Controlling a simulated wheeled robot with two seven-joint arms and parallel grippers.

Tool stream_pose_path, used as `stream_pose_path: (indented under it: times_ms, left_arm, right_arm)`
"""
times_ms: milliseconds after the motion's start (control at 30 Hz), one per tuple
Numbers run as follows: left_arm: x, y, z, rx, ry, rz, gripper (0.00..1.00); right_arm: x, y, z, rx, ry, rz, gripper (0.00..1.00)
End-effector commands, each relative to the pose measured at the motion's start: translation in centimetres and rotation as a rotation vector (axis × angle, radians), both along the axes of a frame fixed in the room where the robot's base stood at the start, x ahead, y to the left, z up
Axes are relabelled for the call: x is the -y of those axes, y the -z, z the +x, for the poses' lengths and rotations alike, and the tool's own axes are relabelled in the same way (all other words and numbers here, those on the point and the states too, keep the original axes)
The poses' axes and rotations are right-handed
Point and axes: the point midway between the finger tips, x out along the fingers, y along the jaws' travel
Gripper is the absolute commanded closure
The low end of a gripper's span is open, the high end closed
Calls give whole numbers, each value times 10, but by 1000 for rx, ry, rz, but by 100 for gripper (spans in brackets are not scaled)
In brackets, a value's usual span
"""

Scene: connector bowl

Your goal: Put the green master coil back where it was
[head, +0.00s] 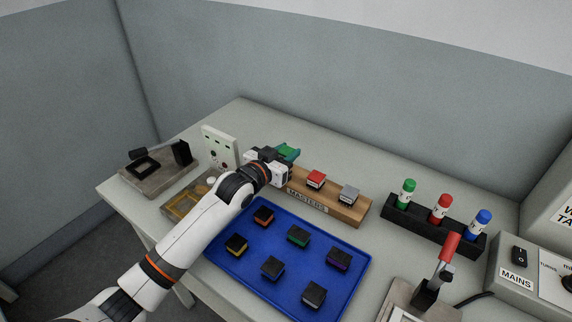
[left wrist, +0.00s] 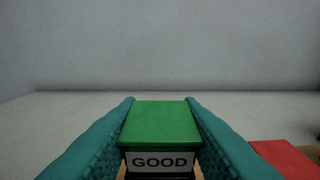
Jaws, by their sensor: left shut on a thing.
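The green master coil (head: 286,152) is a small block with a green top. In the left wrist view the green coil (left wrist: 160,130) sits between my two teal fingers and has a white label reading GOOD. My left gripper (head: 288,155) is shut on it at the left end of the wooden MASTERS block (head: 345,208). The red master coil (head: 316,178) and the grey master coil (head: 349,192) sit on that block. The gripper hides the block's left end, so I cannot tell whether the green coil touches it. My right gripper is not in view.
A blue tray (head: 238,274) with several coloured coils lies in front of the block. A white socket panel (head: 219,147) stands left of my gripper. A black rack (head: 431,232) with green, red and blue bottles is at the right, near a red-handled lever (head: 450,247).

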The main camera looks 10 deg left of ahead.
Motion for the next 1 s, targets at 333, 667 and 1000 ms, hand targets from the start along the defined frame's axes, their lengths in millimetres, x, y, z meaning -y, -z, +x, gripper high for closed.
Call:
stream_pose_path:
  times_ms: [333, 667, 1000]
  left_arm:
    - [1, 37, -1, -1, 1, 0, 91]
    - [0, 40, -1, -2, 0, 1, 64]
    - [0, 39, -1, -2, 0, 1, 46]
  right_arm:
    - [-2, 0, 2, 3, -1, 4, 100]
    - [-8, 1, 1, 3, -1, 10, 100]
    - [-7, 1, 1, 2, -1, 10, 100]
